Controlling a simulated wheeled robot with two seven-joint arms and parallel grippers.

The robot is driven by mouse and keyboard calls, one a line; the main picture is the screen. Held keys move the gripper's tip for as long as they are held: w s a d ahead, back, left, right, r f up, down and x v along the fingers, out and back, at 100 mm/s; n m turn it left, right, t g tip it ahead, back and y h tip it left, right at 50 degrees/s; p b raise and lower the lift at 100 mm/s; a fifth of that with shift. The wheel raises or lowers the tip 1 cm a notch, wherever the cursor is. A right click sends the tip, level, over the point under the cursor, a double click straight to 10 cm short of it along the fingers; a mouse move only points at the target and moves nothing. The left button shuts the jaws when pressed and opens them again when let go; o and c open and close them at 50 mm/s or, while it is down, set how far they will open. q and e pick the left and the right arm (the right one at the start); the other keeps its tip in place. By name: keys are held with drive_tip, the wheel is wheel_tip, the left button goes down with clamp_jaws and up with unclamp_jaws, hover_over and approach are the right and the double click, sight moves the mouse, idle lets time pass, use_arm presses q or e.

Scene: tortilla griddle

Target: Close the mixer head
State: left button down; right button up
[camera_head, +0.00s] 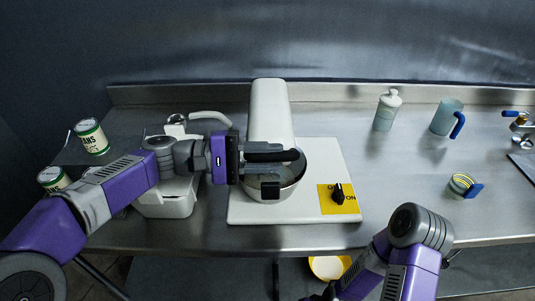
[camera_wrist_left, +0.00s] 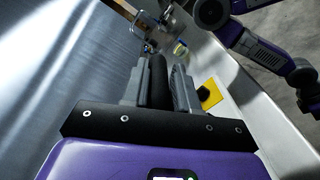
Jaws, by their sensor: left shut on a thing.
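The mixer has a white base (camera_head: 247,212) and a white head (camera_head: 269,112) rising at the back; how far the head is tilted is hard to tell from above. A steel bowl (camera_head: 289,190) sits in front of the head. My left gripper (camera_head: 268,156) reaches in from the left over the bowl. It is shut on a black bar (camera_wrist_left: 158,75), which shows between its grey fingers in the left wrist view; which mixer part the bar belongs to is unclear. My right arm is at the lower right, its gripper out of sight.
A yellow plate (camera_head: 327,206) with a black knob is on the base's right. A white bottle (camera_head: 386,110), a blue-handled mug (camera_head: 446,117) and a small blue-handled item (camera_head: 463,185) stand to the right. Cans (camera_head: 92,137) stand left. The counter right of the mixer is mostly clear.

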use_arm(q)
drive_tip(key=c, duration=1)
unclamp_jaws()
drive_tip(key=shift+w+a, duration=0.15)
drive_tip(key=shift+w, duration=0.1)
drive_tip(key=shift+o, duration=0.2)
drive_tip(key=shift+s+r, duration=0.1)
drive_tip(key=a+p, duration=0.1)
drive_tip(key=a, duration=0.6)
drive_tip(key=shift+s+a+p, duration=0.2)
drive_tip(key=shift+s+p, duration=0.05)
drive_tip(key=shift+p, duration=0.15)
